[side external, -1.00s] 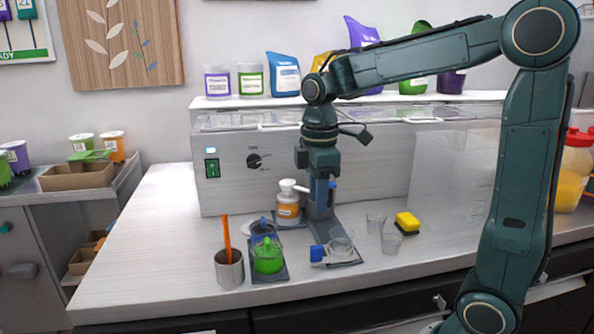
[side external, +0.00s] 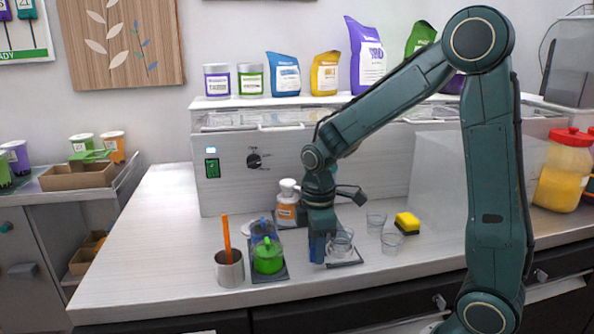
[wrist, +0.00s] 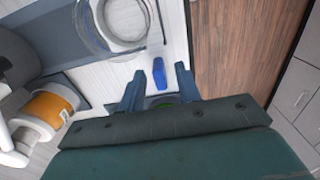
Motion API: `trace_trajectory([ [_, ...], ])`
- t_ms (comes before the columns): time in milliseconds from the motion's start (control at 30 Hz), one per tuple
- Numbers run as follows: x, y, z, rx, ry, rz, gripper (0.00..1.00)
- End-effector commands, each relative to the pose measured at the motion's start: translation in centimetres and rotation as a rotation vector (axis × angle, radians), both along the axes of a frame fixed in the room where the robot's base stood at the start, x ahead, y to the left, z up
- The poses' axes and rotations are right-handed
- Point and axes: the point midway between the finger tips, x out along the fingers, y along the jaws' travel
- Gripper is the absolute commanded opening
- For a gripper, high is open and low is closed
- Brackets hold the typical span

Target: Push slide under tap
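The slide (side external: 346,264) is a dark plate near the counter's front with a clear cup (side external: 341,241) on it. In the wrist view the cup (wrist: 112,28) shows at the top, and the slide's blue handle (wrist: 159,73) sticks out toward my gripper (wrist: 159,82). My gripper is open, with one finger on each side of the handle; I cannot tell whether either finger touches it. In the side view my gripper (side external: 318,252) is low at the slide's left side and hides the handle. The tap is hidden behind my arm.
An orange-labelled bottle (side external: 287,208) stands behind.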

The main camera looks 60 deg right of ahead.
Motion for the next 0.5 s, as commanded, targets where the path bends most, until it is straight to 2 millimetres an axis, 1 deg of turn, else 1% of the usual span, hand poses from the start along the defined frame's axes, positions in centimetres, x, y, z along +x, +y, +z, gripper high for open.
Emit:
trace_trajectory([
  [133, -0.01, 0.0, -0.42, 0.0, 0.0, 0.0, 0.34],
  [367, -0.01, 0.0, -0.42, 0.0, 0.0, 0.0, 0.34],
  [500, -0.01, 0.0, -0.41, 0.0, 0.0, 0.0, 0.06],
])
